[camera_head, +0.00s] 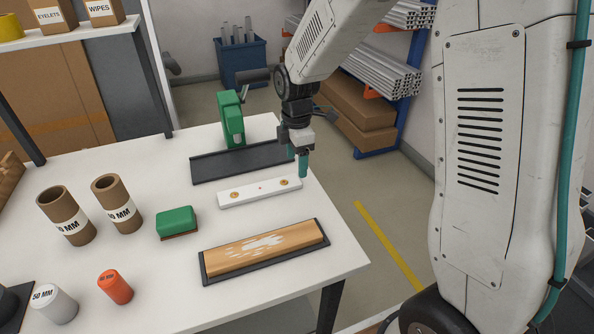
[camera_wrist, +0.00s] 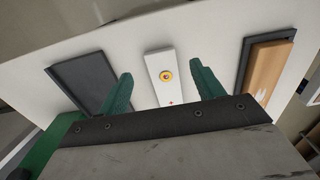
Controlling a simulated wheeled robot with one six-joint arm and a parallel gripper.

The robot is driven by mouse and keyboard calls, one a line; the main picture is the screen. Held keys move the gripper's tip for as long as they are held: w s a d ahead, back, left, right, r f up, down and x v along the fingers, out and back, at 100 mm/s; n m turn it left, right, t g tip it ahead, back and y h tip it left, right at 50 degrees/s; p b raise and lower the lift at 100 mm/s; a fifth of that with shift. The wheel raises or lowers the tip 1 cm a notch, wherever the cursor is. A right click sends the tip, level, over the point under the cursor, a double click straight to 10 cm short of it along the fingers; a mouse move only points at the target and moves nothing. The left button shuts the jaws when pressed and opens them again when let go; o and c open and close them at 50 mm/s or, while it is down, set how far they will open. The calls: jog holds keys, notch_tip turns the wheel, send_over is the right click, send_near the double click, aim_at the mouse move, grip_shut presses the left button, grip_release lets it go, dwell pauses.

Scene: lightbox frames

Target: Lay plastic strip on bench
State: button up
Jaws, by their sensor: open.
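The white plastic strip (camera_head: 240,195) lies flat on the white bench (camera_head: 170,270), with a brass-coloured eyelet near each end and a small red dot between. My gripper (camera_head: 298,162) is open and empty, its green fingers above and by the strip's right end. In the wrist view the strip (camera_wrist: 158,64) shows between the two spread fingers of my gripper (camera_wrist: 161,72), apart from both. One eyelet and the red dot are visible there; the rest of the strip is hidden below the gripper body.
A dark flat tray (camera_head: 215,168) and a green hand press (camera_head: 231,118) stand behind the strip. A wooden block (camera_head: 235,258) in a black tray lies in front. A green-topped pad (camera_head: 177,221), cardboard tubes (camera_head: 68,216) and an orange cylinder (camera_head: 115,287) are left.

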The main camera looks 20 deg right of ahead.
jog(key=s+d+r+m, duration=0.1)
jog(key=s+r+m, duration=0.4)
jog(key=r, duration=0.7)
jog(key=s+d+r+m, duration=0.1)
jog(key=s+m, duration=0.5)
jog(key=s, duration=0.6)
jog(key=s+d+r+m+t, duration=0.1)
jog(key=s+d+r+m, duration=0.1)
jog(key=s+m, duration=0.5)
jog(key=s+r, duration=0.1)
jog(key=s, duration=0.5)
